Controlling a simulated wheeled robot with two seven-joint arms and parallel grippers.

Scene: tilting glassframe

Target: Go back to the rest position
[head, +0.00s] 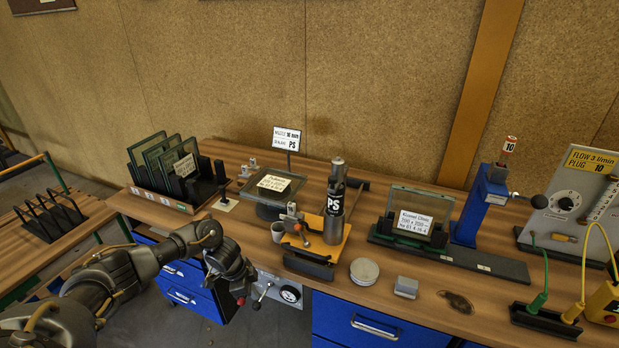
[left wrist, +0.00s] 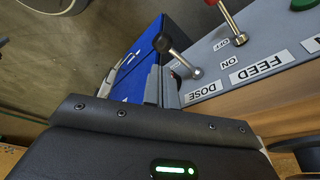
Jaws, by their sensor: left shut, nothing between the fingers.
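My left gripper (head: 240,290) is shut and empty. It points down in front of the bench's front edge, beside the grey lever panel (head: 281,290), with the blue drawers (head: 187,281) behind it. In the left wrist view my wrist housing fills the bottom. Beyond it that view shows the panel (left wrist: 240,75), with labels reading DOSE, FEED and ON, a black-knobbed lever (left wrist: 163,43) and a red-knobbed lever (left wrist: 240,39). I cannot tell whether the gripper touches the panel. My right gripper is not in view.
On the workbench (head: 330,290) stand a rack of glass panes (head: 160,160), a tilting glass frame (head: 270,187), a PS cartridge (head: 335,205), a framed pane (head: 418,215) and a blue post (head: 480,205).

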